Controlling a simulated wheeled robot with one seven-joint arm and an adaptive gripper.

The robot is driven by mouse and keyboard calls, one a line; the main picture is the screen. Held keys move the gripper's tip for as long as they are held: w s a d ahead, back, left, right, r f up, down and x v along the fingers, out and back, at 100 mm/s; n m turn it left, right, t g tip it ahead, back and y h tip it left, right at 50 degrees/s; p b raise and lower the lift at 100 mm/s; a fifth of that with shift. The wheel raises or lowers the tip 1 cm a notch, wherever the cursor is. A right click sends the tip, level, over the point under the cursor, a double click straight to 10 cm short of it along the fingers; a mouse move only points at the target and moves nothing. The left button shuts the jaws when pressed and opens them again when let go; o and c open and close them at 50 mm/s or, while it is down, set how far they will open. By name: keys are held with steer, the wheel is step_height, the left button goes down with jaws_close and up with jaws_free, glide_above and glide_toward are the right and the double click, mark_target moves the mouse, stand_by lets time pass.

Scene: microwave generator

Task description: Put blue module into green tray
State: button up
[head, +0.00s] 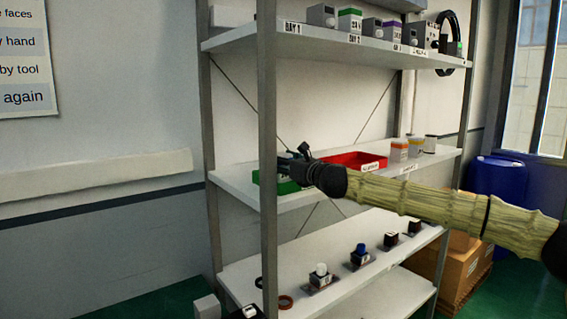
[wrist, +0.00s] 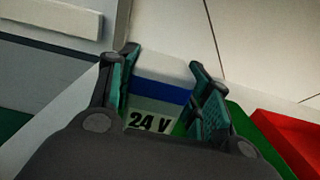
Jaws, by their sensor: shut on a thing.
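The blue module (wrist: 160,90) is a pale block with a blue band and a "24 V" label. In the wrist view it sits between the two fingers of my gripper (wrist: 163,100), which is shut on it. In the head view my gripper (head: 298,160) is at the middle shelf, by the green tray (head: 268,184); I cannot make out the module there. The green tray also shows in the wrist view (wrist: 247,128), just right of the fingers and partly hidden by them. I cannot tell the module's height over the tray.
A red tray (head: 352,159) stands right of the green tray, with several small containers (head: 399,150) farther right. A shelf post (head: 267,130) rises close to my gripper. The upper shelf (head: 330,45) holds several modules. The lower shelf (head: 330,255) holds several knobbed blocks.

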steer(key=shift+f, duration=0.3)
steer(key=o, duration=1.2)
steer(key=shift+c, duration=0.2)
steer(key=b+v, duration=0.4)
steer(key=v, duration=0.8)
steer(key=shift+f, duration=0.1)
